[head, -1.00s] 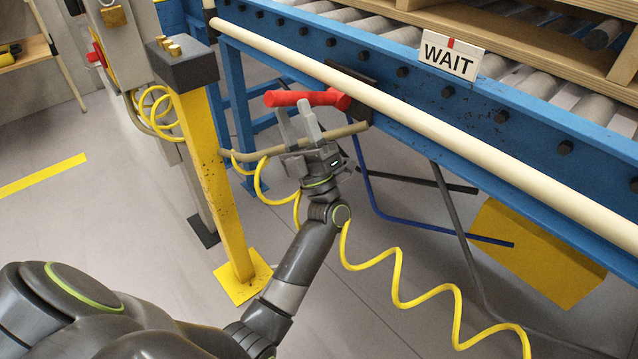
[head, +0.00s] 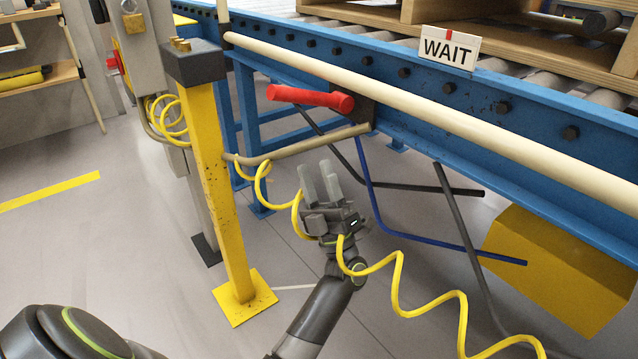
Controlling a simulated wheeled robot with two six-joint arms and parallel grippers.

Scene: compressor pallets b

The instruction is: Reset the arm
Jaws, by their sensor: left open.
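My left gripper (head: 320,182) is in the middle of the head view, its two grey fingers pointing up and apart. It is open, with nothing between the fingers. It is below and apart from the red handle (head: 310,97), which sticks out at the blue conveyor frame. A coiled yellow hose (head: 400,290) passes close by the gripper and crosses in front of my left arm. My right gripper is not in view.
A beige rail (head: 420,92) runs along the blue conveyor (head: 520,110), with a WAIT sign (head: 449,49) on its edge. A yellow post (head: 217,180) stands left of the gripper. A yellow box (head: 560,265) lies under the conveyor at right. Open floor lies at left.

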